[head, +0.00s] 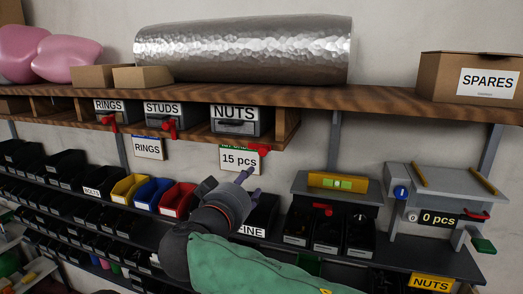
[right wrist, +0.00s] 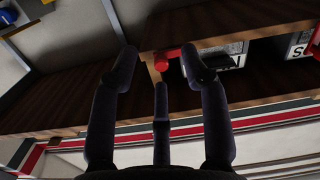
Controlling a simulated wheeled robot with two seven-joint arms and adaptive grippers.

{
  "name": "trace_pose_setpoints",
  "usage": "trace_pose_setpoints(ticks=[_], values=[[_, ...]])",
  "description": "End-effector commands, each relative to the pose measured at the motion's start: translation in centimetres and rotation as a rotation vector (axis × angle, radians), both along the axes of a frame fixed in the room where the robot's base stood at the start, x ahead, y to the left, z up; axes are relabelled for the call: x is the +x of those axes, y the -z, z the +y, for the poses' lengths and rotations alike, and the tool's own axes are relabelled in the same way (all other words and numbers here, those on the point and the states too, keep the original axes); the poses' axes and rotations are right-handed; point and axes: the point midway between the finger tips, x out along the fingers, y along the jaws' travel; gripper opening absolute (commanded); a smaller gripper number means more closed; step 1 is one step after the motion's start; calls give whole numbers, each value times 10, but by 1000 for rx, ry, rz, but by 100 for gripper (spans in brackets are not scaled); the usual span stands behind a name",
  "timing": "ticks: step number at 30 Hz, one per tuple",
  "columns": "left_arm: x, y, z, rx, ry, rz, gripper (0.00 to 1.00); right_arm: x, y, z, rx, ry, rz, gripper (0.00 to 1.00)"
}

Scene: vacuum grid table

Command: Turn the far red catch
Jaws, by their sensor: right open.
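Red catches show under the shelf's labelled drawers in the head view: one at RINGS (head: 109,121), one at STUDS (head: 170,128) and one at NUTS (head: 260,150). The RINGS and STUDS catches seem to hang down; the NUTS one lies more sideways. My right gripper (head: 246,176) is open and empty, just below the NUTS catch. In the right wrist view a red catch (right wrist: 161,60) shows beyond the spread dark fingers (right wrist: 162,80), apart from them as far as I can tell. Another red piece (right wrist: 315,40) is at the right edge. My left gripper is out of view.
The wooden shelf (head: 390,98) hangs above the gripper, with a "15 pcs" sign (head: 238,160) close by. Dark bins (head: 330,232) stand to the right. A grey stand (head: 440,185) with a "0 pcs" display and a red lever (head: 475,215) is further right.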

Motion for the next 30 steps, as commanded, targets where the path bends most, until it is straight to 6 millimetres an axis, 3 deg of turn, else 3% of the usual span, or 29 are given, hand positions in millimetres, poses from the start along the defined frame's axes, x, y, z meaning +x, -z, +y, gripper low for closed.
trace_pose_setpoints(ticks=[1,3,6,11,24,30], values=[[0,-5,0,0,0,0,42,-7,-21,-1,17,9,-39,46],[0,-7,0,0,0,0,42,-13,-37,-3,33,19,-77,46],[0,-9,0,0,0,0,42,-14,-45,-5,43,28,-97,46],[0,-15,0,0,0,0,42,3,-45,-11,42,30,-96,46],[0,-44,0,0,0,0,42,72,-45,-33,42,28,-94,46],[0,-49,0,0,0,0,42,85,-44,-37,42,27,-95,46]])
